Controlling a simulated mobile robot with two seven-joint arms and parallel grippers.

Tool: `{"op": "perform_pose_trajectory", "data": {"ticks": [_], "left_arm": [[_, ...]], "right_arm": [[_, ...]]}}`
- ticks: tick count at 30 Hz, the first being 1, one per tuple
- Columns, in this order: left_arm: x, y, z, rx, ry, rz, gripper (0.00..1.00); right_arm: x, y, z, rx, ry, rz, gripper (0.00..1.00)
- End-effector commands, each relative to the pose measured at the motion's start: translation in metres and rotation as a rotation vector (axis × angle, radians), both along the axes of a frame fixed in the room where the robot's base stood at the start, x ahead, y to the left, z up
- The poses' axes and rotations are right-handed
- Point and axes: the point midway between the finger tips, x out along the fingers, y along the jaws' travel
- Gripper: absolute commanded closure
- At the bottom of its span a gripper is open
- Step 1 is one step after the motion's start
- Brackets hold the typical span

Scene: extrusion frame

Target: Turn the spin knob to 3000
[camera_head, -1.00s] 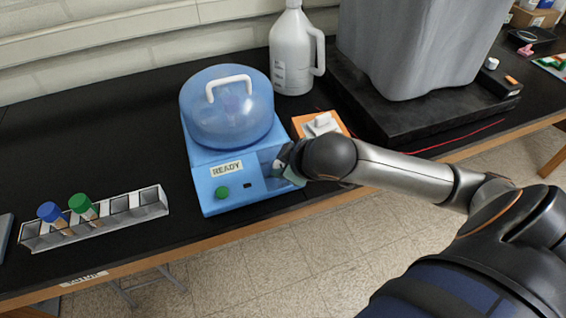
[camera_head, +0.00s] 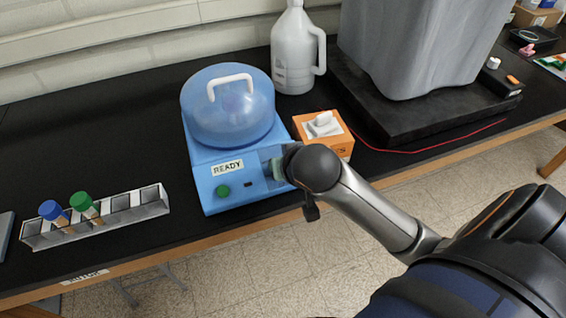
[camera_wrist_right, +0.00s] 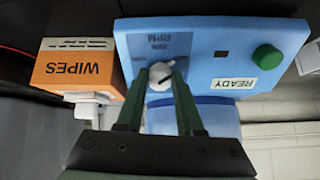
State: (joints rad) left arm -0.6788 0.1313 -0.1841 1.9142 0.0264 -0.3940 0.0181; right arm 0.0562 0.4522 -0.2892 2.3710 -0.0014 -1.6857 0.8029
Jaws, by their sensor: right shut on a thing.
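A blue centrifuge (camera_head: 209,191) with a translucent domed lid (camera_head: 230,110) stands on the black bench; its label reads READY. The white spin knob (camera_wrist_right: 160,74) is on the front panel by the RPM marking, with a dark pointer line. My right gripper (camera_wrist_right: 163,70) is shut on the knob, one green finger at each side. The knob's numbers are too small or covered to read. In the head view my right wrist hides the knob, and the right gripper (camera_head: 276,168) meets the panel's right part. My left gripper is not in view.
An orange wipes box (camera_head: 338,146) stands close right of the centrifuge. A white jug (camera_head: 292,55) is behind it, and a large grey container (camera_head: 420,45) at right. A tube rack (camera_head: 115,213) with a blue-capped and a green-capped tube stands left, with bare bench between.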

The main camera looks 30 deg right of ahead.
Motion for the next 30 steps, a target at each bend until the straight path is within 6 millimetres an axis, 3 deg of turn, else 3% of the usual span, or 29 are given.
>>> {"op": "perform_pose_trajectory", "data": {"ticks": [9, 25, 26, 30], "left_arm": [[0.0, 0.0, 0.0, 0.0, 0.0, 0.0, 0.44], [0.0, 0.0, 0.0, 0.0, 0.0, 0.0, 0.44], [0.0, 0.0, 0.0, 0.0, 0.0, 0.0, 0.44], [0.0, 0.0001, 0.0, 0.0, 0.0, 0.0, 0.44]], "right_arm": [[0.0, -0.0001, -0.0002, 0.061, -0.013, -0.1, 1.0], [0.0003, -0.0001, 0.0, 0.072, -0.018, -0.118, 1.0], [0.0003, -0.0001, 0.0, 0.072, -0.018, -0.118, 0.62], [0.0003, 0.0, 0.0, 0.072, -0.018, -0.117, 0.46]]}}
